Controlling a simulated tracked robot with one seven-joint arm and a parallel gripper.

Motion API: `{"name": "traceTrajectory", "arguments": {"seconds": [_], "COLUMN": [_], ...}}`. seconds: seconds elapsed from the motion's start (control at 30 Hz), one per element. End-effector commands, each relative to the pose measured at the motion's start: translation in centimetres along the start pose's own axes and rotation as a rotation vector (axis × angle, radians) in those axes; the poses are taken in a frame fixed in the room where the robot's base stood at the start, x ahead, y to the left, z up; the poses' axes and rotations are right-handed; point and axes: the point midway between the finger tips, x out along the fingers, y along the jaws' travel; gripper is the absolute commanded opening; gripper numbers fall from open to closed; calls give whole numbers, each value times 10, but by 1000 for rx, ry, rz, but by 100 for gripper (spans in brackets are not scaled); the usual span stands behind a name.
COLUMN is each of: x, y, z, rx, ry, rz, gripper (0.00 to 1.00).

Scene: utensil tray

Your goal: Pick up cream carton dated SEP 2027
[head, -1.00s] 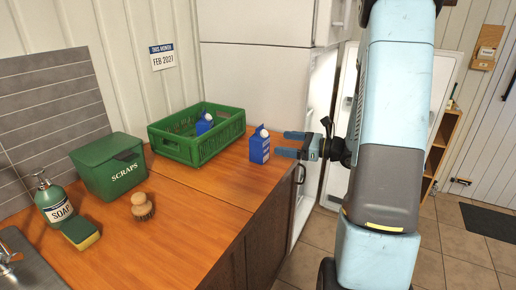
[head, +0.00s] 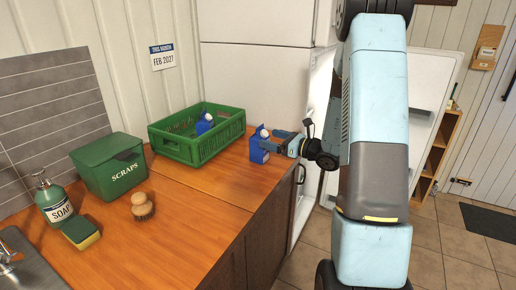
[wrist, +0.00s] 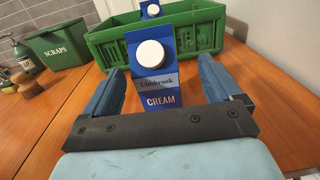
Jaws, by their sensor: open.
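A blue cream carton (head: 258,147) with a white cap stands upright on the wooden counter near its right edge. In the wrist view the carton (wrist: 158,75) reads "CREAM"; I see no date on it. My gripper (head: 274,142) is open, and in the wrist view its fingers (wrist: 162,88) lie on either side of the carton, with gaps on both sides. A second blue carton (head: 204,124) with a white cap is inside the green crate (head: 203,148); it also shows in the wrist view (wrist: 150,10), its label unreadable.
A green SCRAPS bin (head: 108,167), a soap bottle (head: 55,203), a sponge (head: 81,233) and a brush (head: 142,206) stand to the left. A wall sign (head: 163,58) reads "THIS MONTH FEB 2027". The counter's front middle is clear. A fridge (head: 255,75) stands behind.

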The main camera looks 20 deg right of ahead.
Motion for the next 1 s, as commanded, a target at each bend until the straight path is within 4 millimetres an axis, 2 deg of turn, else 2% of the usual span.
{"name": "traceTrajectory", "arguments": {"seconds": [0.17,0.47,0.73,1.0], "x": [11,49,52,52], "y": [3,8,7,7], "z": [0,0,0,0], "rx": [0,-1,0,0], "ry": [-1,-1,0,0], "rz": [3,3,1,1], "gripper": [92,92,92,66]}}
